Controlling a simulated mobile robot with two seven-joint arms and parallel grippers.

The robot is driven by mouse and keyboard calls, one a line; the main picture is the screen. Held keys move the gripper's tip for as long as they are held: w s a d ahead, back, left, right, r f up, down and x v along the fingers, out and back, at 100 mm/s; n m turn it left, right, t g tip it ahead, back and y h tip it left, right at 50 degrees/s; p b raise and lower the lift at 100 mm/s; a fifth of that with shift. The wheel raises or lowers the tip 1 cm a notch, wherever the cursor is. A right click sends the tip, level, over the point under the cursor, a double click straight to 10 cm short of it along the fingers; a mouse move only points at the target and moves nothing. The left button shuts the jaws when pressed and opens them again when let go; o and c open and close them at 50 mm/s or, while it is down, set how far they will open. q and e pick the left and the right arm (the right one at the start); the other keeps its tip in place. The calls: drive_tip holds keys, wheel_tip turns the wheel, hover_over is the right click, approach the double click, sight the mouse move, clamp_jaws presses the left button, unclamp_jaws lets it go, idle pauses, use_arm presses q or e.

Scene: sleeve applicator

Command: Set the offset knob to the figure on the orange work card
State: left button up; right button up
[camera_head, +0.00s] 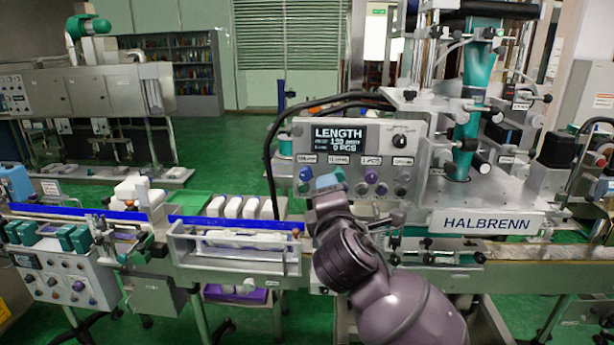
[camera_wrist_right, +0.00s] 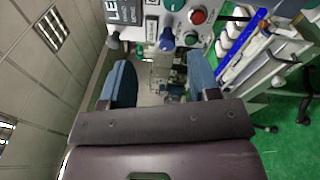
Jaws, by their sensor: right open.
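The grey control panel (camera_head: 350,131) has a dark display (camera_head: 338,138) reading LENGTH, apparently 130 mm and 9 PCS. A row of labelled knobs sits below; the labels are too small to read surely, so I cannot tell which is the offset knob. My right gripper (camera_head: 328,181) is in front of the left part of this row, hiding some of it. In the right wrist view the gripper (camera_wrist_right: 160,78) is open and empty, its blue fingers apart. A blue knob (camera_wrist_right: 167,39) shows beyond the fingertips. No orange work card can be made out. My left gripper is not in view.
A red button (camera_wrist_right: 198,17) and a green knob (camera_wrist_right: 173,4) are close to the blue knob. A railed tray (camera_head: 235,262) with white packs stands to the left. A black cable (camera_head: 268,150) hangs beside the panel.

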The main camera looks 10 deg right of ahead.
sight(339, 178)
drive_tip(key=w+d, duration=0.1)
drive_tip(key=w, duration=0.2)
drive_tip(key=w+d+n+h+p, duration=0.1)
drive_tip(key=w+d, duration=0.1)
drive_tip(key=w, duration=0.1)
drive_tip(key=w+d+n+g+h, duration=0.1)
drive_tip(key=w, duration=0.3)
drive_tip(key=shift+d+f+p, duration=0.3)
drive_tip(key=shift+f, duration=0.1)
drive_tip(key=c, duration=0.9)
